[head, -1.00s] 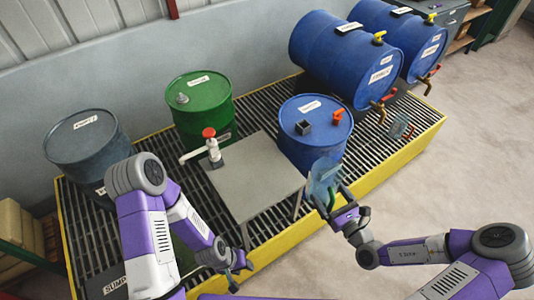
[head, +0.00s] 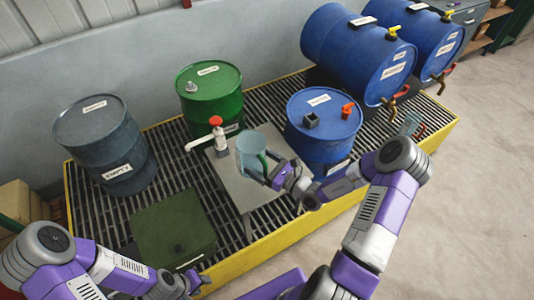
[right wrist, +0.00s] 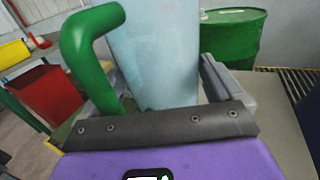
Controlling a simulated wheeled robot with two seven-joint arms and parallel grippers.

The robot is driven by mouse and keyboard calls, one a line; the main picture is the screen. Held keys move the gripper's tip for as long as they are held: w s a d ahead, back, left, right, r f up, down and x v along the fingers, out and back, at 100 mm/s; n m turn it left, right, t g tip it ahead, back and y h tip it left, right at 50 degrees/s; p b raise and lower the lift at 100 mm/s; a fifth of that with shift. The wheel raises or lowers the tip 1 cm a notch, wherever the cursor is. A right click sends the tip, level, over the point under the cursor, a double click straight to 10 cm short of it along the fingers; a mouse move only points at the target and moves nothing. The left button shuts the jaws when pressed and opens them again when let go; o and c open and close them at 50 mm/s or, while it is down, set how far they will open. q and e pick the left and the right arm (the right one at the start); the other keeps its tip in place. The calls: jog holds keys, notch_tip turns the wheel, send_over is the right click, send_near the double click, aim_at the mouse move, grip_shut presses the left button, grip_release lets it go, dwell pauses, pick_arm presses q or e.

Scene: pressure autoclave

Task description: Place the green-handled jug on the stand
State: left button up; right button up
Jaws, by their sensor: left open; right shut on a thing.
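The green-handled jug (head: 249,150) is a pale blue translucent vessel, upright over the grey stand (head: 229,185). I cannot tell if its base touches the stand top. My right gripper (head: 273,176) is shut on the jug from the right. In the right wrist view the jug body (right wrist: 155,55) rises between the fingers, with its green handle (right wrist: 88,50) at the left; its base is hidden. The grey stand top (right wrist: 275,120) shows at the right there. My left gripper (head: 193,283) is open and empty, low near the front yellow edge.
A white tap with a red knob (head: 217,130) stands at the stand's back left. A green drum (head: 210,95) is behind it, a blue drum (head: 322,125) to the right. A dark green box (head: 172,228) sits left of the stand. Another clear vessel (head: 411,123) is far right.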

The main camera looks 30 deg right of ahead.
jog(key=w+d+r+b, duration=0.1)
jog(key=w+d+b, duration=0.1)
jog(key=w+d, duration=0.35)
jog(key=w+d+r+b, duration=0.1)
jog(key=w+d+b, duration=0.1)
jog(key=d, duration=0.7)
jog(key=shift+w+d+f+b, duration=0.15)
jog(key=shift+f+b, duration=0.7)
jog(key=shift+f, duration=1.5)
jog(key=shift+w+d+f+b, duration=0.15)
jog(key=shift+f+b, duration=0.7)
jog(key=shift+f, duration=1.5)
jog(key=shift+s, duration=0.1)
jog(key=shift+f, duration=0.15)
jog(key=o, duration=0.7)
jog(key=shift+o, duration=0.2)
